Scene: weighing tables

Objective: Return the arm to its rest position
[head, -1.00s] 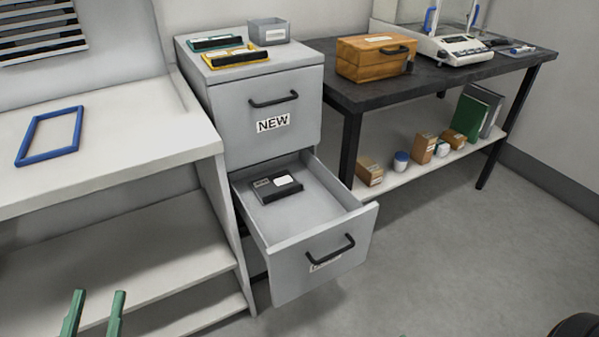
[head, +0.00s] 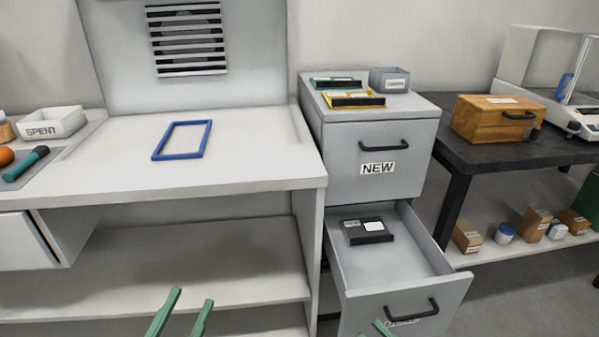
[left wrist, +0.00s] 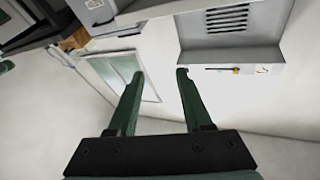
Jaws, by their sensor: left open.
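My left gripper (head: 193,296) shows at the bottom of the head view, its two green fingers apart with nothing between them. It hangs in front of the white bench's lower shelves. In the left wrist view the same gripper (left wrist: 160,74) is open and empty, with pale floor or wall beyond. Only a small green tip of my right gripper (head: 383,328) shows at the bottom edge of the head view, before the open drawer; the rest is out of frame.
The lower cabinet drawer (head: 455,283) stands open, with a dark cartridge (head: 368,231) inside. The white bench (head: 250,165) carries a blue frame (head: 183,140) and a SPENT tray (head: 52,122). A dark table (head: 482,152) with a wooden box (head: 493,118) stands at right.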

